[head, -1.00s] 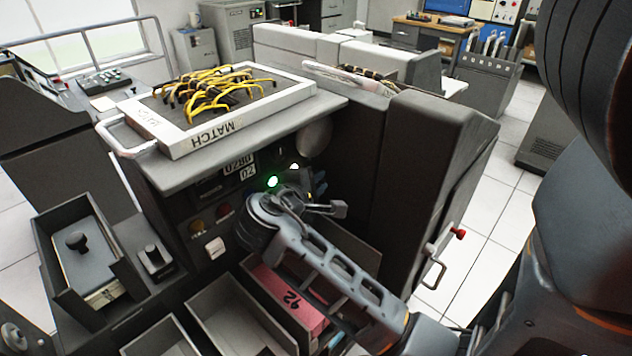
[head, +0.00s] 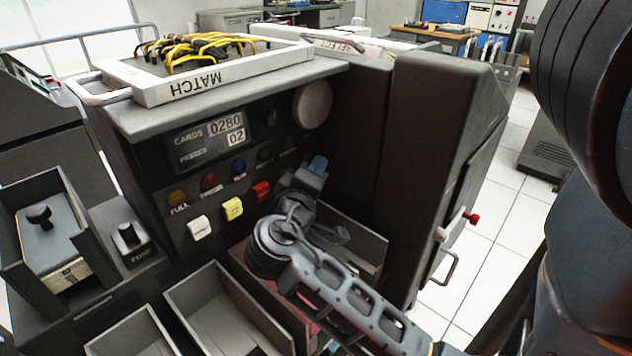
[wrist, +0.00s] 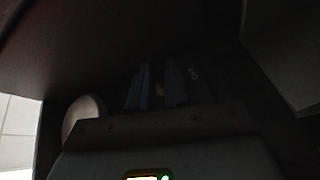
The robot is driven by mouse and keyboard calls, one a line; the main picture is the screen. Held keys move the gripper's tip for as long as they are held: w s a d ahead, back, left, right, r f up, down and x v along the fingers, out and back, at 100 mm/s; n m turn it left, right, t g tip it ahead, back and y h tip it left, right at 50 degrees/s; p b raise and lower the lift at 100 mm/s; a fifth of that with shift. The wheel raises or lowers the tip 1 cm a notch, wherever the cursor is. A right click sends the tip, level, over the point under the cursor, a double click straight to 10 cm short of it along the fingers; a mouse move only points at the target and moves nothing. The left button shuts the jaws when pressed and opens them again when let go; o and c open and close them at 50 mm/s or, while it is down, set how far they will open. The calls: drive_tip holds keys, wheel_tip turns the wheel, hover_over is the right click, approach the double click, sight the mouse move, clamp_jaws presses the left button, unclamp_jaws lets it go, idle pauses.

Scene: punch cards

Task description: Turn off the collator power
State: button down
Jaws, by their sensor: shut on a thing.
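The collator (head: 190,120) has a dark front panel with a counter (head: 225,123) reading 0280 and 02. Below it is a row of lamps, among them a green lamp (head: 264,155) that looks unlit. Under these are white (head: 199,229), yellow (head: 232,208) and red (head: 262,191) buttons. My gripper (head: 318,165) is at the panel, right of the red button. In the dark wrist view its blue fingers (wrist: 160,88) are close together around a small power switch (wrist: 159,90), barely visible. In the head view my gripper hides the switch.
A wired plugboard (head: 215,75) marked MATCH lies on the collator's top. Open card trays (head: 205,290) stand below the panel, under my arm. A dark cabinet side (head: 430,130) rises close on the right, with a red-knobbed lever (head: 472,218) on its outer side.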

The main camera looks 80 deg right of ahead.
drive_tip(key=shift+f+m+b, duration=0.1)
drive_tip(key=shift+m+b, duration=0.3)
drive_tip(key=shift+b, duration=0.1)
drive_tip(key=c, duration=1.4)
unclamp_jaws()
drive_tip(key=shift+c, duration=0.2)
drive_tip(key=shift+w+a, duration=0.2)
drive_tip(key=shift+a, duration=1.75)
drive_tip(key=shift+w+a, duration=0.15)
drive_tip(key=shift+a, duration=1.8)
